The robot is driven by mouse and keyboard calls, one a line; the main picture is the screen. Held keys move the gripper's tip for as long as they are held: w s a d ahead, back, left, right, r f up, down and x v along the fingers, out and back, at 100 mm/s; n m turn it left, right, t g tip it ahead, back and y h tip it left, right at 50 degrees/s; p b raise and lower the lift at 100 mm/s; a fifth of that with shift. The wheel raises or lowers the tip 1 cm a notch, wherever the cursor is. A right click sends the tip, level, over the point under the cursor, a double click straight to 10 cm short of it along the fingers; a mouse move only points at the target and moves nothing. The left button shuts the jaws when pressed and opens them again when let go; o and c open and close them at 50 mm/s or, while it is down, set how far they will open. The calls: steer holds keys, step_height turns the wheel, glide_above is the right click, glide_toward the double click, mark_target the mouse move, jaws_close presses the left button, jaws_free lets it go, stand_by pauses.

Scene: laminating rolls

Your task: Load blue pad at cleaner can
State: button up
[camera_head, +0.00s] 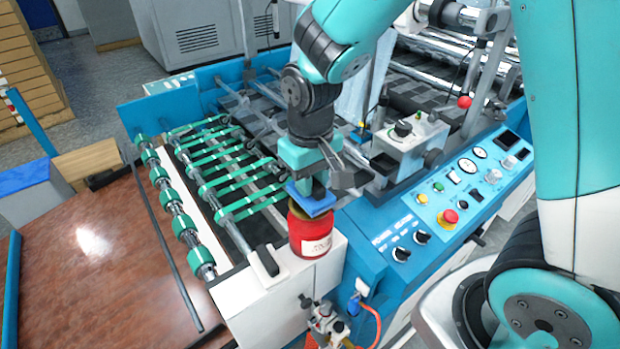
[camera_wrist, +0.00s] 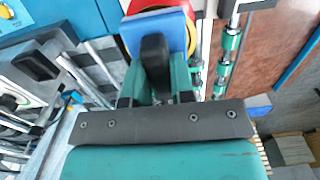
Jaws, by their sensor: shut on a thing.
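The cleaner can (camera_head: 313,232) is red with a white label and stands upright on the white end block of the machine. The blue pad (camera_head: 311,199) is held flat at the top of the can. My gripper (camera_head: 312,184) is above the can, pointing down, shut on the pad. I cannot tell whether the pad touches the can's top, because the pad and gripper hide the opening.
A black handle (camera_head: 265,262) lies left of the can on the white block. Green-banded rollers (camera_head: 180,215) and a brown table (camera_head: 100,265) are farther left. A blue control panel (camera_head: 450,195) with knobs is to the right. A red-hosed fitting (camera_head: 328,322) is below.

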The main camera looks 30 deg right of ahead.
steer(key=shift+s+f+b, duration=0.1)
steer(key=shift+f+b, duration=0.2)
steer(key=shift+f, duration=0.3)
stand_by(1.2)
steer(key=shift+r, duration=0.15)
step_height(320, 180, up, 7)
steer(key=p, duration=0.6)
steer(key=shift+a, duration=0.1)
stand_by(0.7)
